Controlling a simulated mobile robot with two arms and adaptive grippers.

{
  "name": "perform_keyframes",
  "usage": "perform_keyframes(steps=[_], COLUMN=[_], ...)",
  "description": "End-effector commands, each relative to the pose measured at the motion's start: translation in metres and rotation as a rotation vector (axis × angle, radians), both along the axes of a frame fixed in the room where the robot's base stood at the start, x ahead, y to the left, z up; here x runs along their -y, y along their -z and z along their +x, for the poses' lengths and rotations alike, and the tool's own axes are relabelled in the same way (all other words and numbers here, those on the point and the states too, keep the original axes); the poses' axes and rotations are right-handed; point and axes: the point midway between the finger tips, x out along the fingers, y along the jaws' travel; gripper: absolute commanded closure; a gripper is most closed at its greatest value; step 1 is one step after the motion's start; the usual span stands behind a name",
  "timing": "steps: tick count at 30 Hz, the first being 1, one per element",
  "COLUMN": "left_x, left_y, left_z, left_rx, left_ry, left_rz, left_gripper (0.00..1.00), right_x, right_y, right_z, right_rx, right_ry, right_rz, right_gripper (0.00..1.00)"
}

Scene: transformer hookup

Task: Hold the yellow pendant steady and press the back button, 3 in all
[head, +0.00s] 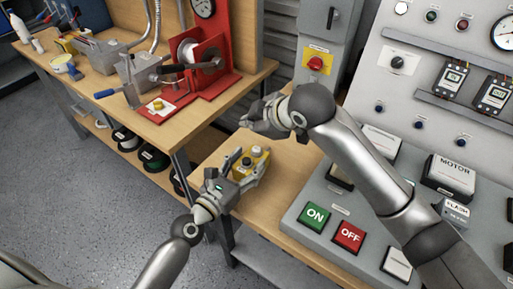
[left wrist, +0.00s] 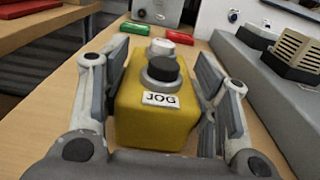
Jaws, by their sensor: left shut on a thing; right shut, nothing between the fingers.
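The yellow pendant (head: 250,170) stands on the wooden bench. In the left wrist view the pendant (left wrist: 150,128) has a front black button (left wrist: 162,70) with a JOG label (left wrist: 160,99) and a pale back button (left wrist: 161,46) behind it. My left gripper (head: 246,172) is shut on the pendant, with one finger on each side; its fingers (left wrist: 158,95) also flank it in the left wrist view. My right gripper (head: 258,120) is shut and empty, above the bench and beyond the pendant, apart from it.
A grey control panel with a green ON button (head: 314,215) and a red OFF button (head: 349,236) stands at the right. A workbench (head: 170,140) with a red press (head: 205,70) is at the left. A grey box with a red knob (head: 316,63) stands behind.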

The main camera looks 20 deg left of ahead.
Motion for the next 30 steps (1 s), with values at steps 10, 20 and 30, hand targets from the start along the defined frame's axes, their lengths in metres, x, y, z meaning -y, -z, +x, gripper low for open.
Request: perform_keyframes(steps=[10,20,30], left_x=[0.0001,0.0000,-0.0001], left_y=[-0.0001,-0.0001,0.0000], left_z=[0.0000,0.0000,-0.0003], left_rx=[0.000,0.000,0.000], left_ry=[0.000,0.000,0.000], left_rz=[0.000,0.000,0.000], left_gripper=[0.78,0.23,0.20], right_x=[-0.0001,-0.0001,0.0000], right_y=[0.0004,0.0005,0.0005], right_z=[0.0000,0.0001,0.0001], right_rx=[0.000,0.000,0.000], right_ry=[0.000,0.000,0.000], right_rz=[0.000,0.000,0.000], right_gripper=[1.00,1.00,1.00])
